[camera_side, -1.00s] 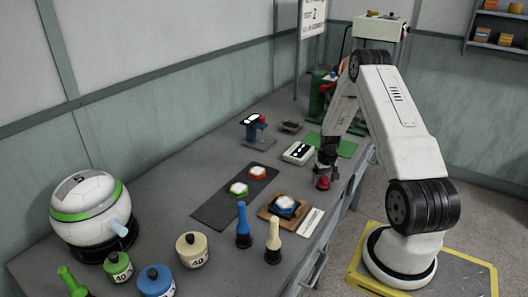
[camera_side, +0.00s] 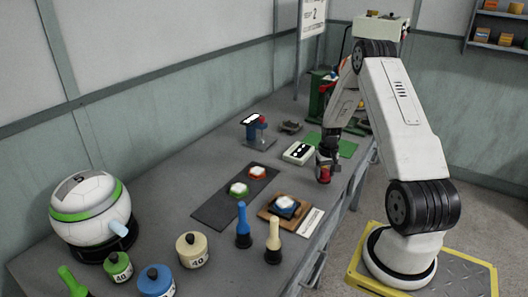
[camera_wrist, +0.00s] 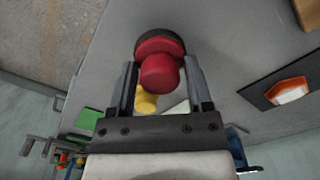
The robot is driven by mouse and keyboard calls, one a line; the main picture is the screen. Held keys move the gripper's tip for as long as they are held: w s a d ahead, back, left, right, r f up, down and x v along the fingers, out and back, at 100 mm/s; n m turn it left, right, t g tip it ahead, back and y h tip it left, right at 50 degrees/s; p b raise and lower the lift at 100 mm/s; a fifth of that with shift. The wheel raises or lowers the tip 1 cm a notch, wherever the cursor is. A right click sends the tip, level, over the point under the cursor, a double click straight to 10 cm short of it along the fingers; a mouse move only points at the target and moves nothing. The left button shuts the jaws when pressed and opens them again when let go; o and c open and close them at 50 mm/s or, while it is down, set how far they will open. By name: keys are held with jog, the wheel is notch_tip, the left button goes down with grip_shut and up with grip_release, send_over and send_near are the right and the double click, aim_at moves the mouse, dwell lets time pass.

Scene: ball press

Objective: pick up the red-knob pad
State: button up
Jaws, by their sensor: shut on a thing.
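The red-knob pad (camera_wrist: 160,72) has a red knob and a dark rim. In the wrist view it sits between my two gripper fingers (camera_wrist: 161,82), which are shut on its knob. In the side view the red-knob pad (camera_side: 323,177) is at the lower end of my gripper (camera_side: 327,163), near the table's front edge. My gripper largely hides the knob there. I cannot tell clearly how far the pad is above the table.
A wooden block with a blue pad (camera_side: 285,206) and a white card (camera_side: 311,222) lie nearer the camera. A dark mat (camera_side: 212,212) holds green and red hexagonal pieces. A white box (camera_side: 298,152) and a green mat (camera_side: 345,148) are behind. A white ball machine (camera_side: 88,212) stands at left.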

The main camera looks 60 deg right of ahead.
jog(key=s+a+r, duration=0.9)
jog(key=s+r, duration=0.1)
jog(key=shift+a, duration=0.4)
dwell(0.4)
jog(key=o, duration=0.7)
grip_shut()
jog(key=w+a+n, duration=0.3)
jog(key=w+n, duration=0.1)
jog(key=w, duration=0.3)
jog(key=w+a+n, duration=0.3)
jog(key=w+n, duration=0.2)
jog(key=w, duration=0.3)
jog(key=shift+f, duration=0.45)
